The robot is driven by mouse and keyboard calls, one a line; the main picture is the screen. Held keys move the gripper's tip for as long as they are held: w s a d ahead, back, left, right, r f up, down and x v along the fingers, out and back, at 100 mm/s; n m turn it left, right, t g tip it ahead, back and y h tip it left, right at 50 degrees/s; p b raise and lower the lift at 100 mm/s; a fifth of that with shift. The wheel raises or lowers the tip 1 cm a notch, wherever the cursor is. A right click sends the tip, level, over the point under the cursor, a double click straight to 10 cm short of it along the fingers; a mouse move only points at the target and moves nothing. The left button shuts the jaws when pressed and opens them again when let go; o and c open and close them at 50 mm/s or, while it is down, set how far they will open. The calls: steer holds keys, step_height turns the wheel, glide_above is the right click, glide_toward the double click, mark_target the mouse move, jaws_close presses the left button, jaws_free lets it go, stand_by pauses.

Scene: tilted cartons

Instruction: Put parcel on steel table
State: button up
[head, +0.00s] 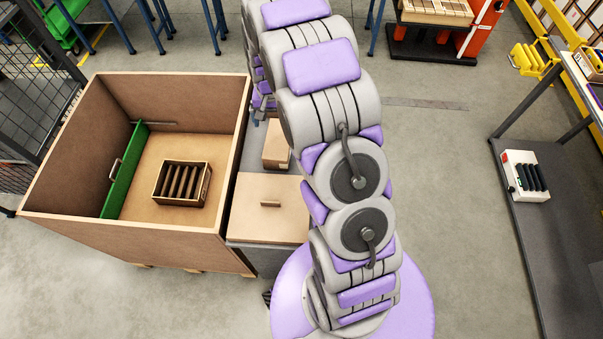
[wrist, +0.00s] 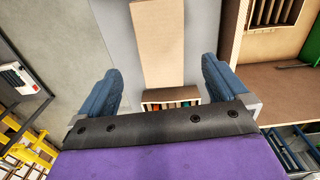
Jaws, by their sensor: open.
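A plain tan carton (head: 277,145), which looks like the parcel, lies on a grey surface (wrist: 118,30) beside the big crate. In the head view my arm partly covers it. In the wrist view the carton (wrist: 158,40) lies ahead, in line with the gap between my fingers. My gripper (wrist: 160,88) is open, with its blue fingers apart and nothing held. A small open box with coloured items (wrist: 172,97) shows low between the fingers, partly hidden by the gripper. I cannot tell for sure which surface is the steel table; a dark grey bench (head: 540,245) stands at right.
A large brown crate (head: 60,130) stands at left with a slatted box (head: 182,184) and a green panel (head: 125,170) inside. A white device (head: 525,175) sits on the bench. Open floor lies between.

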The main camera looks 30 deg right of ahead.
steer(key=s+a+r+n, duration=0.2)
steer(key=s+a+r, duration=0.1)
steer(key=s+r, duration=0.45)
steer(key=s+a+r+n, duration=0.1)
steer(key=s+a+r, duration=0.2)
steer(key=s+r, duration=0.5)
steer(key=s+a+r+n+g, duration=0.1)
steer(key=s+a+r+n, duration=0.1)
steer(key=s, duration=0.9)
steer(key=s+a+r+n+g, duration=0.1)
steer(key=s+r, duration=0.1)
steer(key=s, duration=0.8)
steer(key=m+t+b, duration=0.2)
steer(key=m+b, duration=0.1)
steer(key=m, duration=0.4)
glide_above(278, 138)
step_height(278, 138, down, 17)
step_height(278, 138, down, 18)
steer(key=b, duration=0.3)
steer(key=shift+r+b, duration=0.2)
steer(key=shift+b, duration=0.2)
